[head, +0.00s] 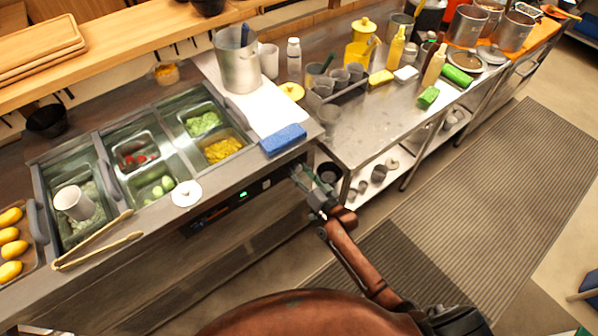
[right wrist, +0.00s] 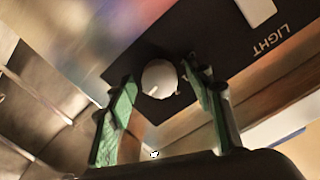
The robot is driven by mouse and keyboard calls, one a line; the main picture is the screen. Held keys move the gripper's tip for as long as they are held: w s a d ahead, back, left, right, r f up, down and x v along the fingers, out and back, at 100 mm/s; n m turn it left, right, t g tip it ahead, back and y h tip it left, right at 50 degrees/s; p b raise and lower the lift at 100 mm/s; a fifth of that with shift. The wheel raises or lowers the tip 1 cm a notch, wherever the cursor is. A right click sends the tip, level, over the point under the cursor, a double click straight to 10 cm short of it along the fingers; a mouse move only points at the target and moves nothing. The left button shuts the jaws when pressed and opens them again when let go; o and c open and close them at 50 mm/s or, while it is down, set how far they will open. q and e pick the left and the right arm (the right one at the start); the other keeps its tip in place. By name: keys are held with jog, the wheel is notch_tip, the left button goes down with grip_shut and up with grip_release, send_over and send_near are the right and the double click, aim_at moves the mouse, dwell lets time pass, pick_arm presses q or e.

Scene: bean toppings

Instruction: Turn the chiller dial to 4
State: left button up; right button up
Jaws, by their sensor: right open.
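The chiller dial (right wrist: 160,78) is a round pale knob on a dark panel (right wrist: 205,38) in the right wrist view. Its numbers cannot be read. My right gripper (right wrist: 157,76) is open there, with one green-padded finger on each side of the dial. I cannot tell whether either finger touches it. In the head view the right gripper (head: 302,178) is at the right end of the chiller's front panel (head: 232,204), which has a small green display (head: 215,195). The dial cannot be made out in the head view. My left gripper is not in view.
A white switch sits beside the word LIGHT (right wrist: 271,41) on the panel. Above the panel, a blue sponge (head: 283,139) lies near the counter edge. Tongs (head: 98,241) lie across the left front edge. A steel table (head: 365,130) stands right of the gripper. The floor mat (head: 490,190) is clear.

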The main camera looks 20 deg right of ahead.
jog(key=shift+s, duration=0.1)
jog(key=v, duration=1.1)
jog(key=shift+s+d, duration=0.2)
jog(key=shift+s, duration=0.2)
jog(key=s+d+f+g+h, duration=0.1)
jog(key=s+d+f+g, duration=0.1)
jog(key=f, duration=0.7)
jog(key=s+d+f+g+h, duration=0.1)
jog(key=s+d+f+g, duration=0.15)
jog(key=f, duration=0.65)
jog(key=s+d+f+g+h+p, duration=0.1)
jog(key=s+d+f+g, duration=0.1)
jog(key=s+f, duration=0.6)
jog(key=s+d+f+g+h, duration=0.1)
jog(key=s+d+f+g, duration=0.1)
jog(key=s+f, duration=0.7)
jog(key=s+f+n+g, duration=0.1)
jog(key=s+f, duration=0.5)
jog(key=s, duration=0.6)
jog(key=s+d+f+n+g+h, duration=0.1)
jog(key=s+f+g, duration=0.3)
jog(key=s, duration=0.8)
jog(key=s+f+g+p, duration=0.1)
jog(key=s+f+g, duration=0.2)
jog(key=s+f, duration=0.4)
jog(key=s, duration=0.5)
jog(key=shift+d+f+n+h, duration=0.3)
jog(key=shift+n+h, duration=0.1)
